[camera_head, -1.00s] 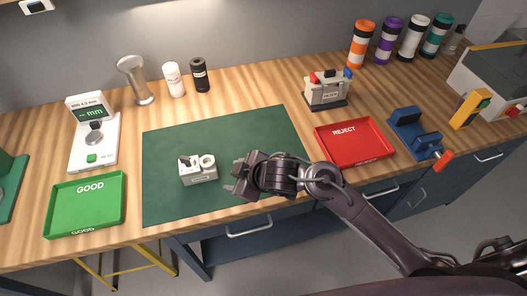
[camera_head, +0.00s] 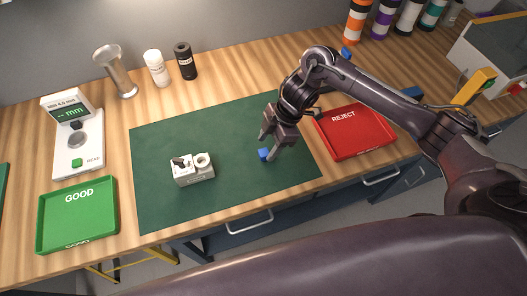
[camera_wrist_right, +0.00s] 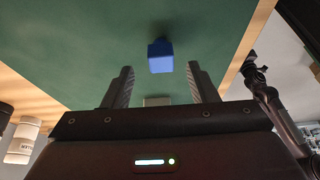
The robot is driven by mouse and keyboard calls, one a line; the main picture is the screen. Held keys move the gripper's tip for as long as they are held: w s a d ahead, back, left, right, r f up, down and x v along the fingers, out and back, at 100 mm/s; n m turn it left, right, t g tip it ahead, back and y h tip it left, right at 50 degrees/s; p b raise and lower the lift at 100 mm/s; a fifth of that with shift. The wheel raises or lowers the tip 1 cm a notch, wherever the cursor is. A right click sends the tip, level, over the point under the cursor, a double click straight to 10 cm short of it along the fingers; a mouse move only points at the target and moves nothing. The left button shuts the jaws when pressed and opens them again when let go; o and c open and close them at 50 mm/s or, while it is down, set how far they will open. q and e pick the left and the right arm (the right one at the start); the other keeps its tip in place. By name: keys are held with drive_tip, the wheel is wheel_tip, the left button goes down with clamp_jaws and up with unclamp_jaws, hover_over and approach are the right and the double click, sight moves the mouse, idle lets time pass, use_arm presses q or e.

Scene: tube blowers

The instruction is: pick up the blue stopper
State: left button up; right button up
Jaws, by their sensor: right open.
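The blue stopper (camera_head: 263,154) is a small blue block on the green mat (camera_head: 225,125), towards its right side. In the right wrist view the stopper (camera_wrist_right: 160,55) shows ahead of the fingers, roughly centred between them. My right gripper (camera_head: 268,147) is open and empty, pointing down at the mat beside the stopper. Its two fingers (camera_wrist_right: 160,75) stand apart in the wrist view, and I see no contact with the stopper. My left gripper is not in view.
A small grey-white fixture (camera_head: 194,170) stands on the mat left of the stopper. The red REJECT tray (camera_head: 352,132) lies just right of my gripper. The green GOOD tray (camera_head: 78,213) is at the left. The mat around the stopper is clear.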

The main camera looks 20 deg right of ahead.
sight(264, 152)
drive_tip(key=p+x, duration=0.1)
drive_tip(key=x, duration=0.2)
drive_tip(key=shift+s+f, duration=0.1)
drive_tip(key=shift+f, duration=0.1)
drive_tip(key=shift+a+f, duration=0.15)
drive_tip(key=shift+f, duration=0.1)
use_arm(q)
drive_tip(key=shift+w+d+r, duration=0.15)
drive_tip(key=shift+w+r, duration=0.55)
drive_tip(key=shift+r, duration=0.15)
use_arm(e)
drive_tip(key=c, duration=1)
drive_tip(key=shift+r, duration=0.1)
drive_tip(key=shift+c, duration=0.2)
